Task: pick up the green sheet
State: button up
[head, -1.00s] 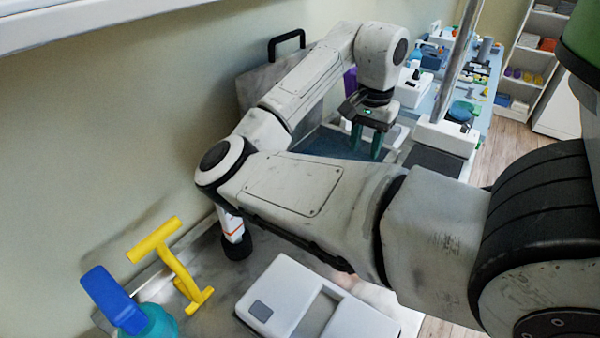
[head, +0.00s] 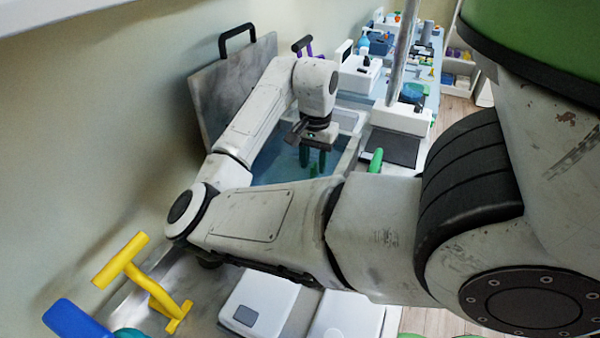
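My gripper (head: 313,161) hangs pointing down over a grey-rimmed basin (head: 349,160) with a blue inside. Its two green fingers are apart, and I see nothing held between them. A small green patch (head: 314,171) shows in the basin just below the fingertips; I cannot tell whether it is the green sheet or whether the fingers touch it. A brighter green piece (head: 375,160) stands at the right of the basin, partly hidden by my arm. My arm covers the near part of the basin.
A grey board with a black handle (head: 237,40) leans on the wall behind the basin. A white device with a pole (head: 402,117) stands to the right. A yellow frame (head: 150,285), a blue-topped item (head: 72,318) and a white box (head: 258,302) are in front.

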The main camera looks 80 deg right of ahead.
notch_tip(320, 180, down, 2)
jog(key=shift+f, duration=0.1)
jog(key=shift+c, duration=0.3)
grip_shut()
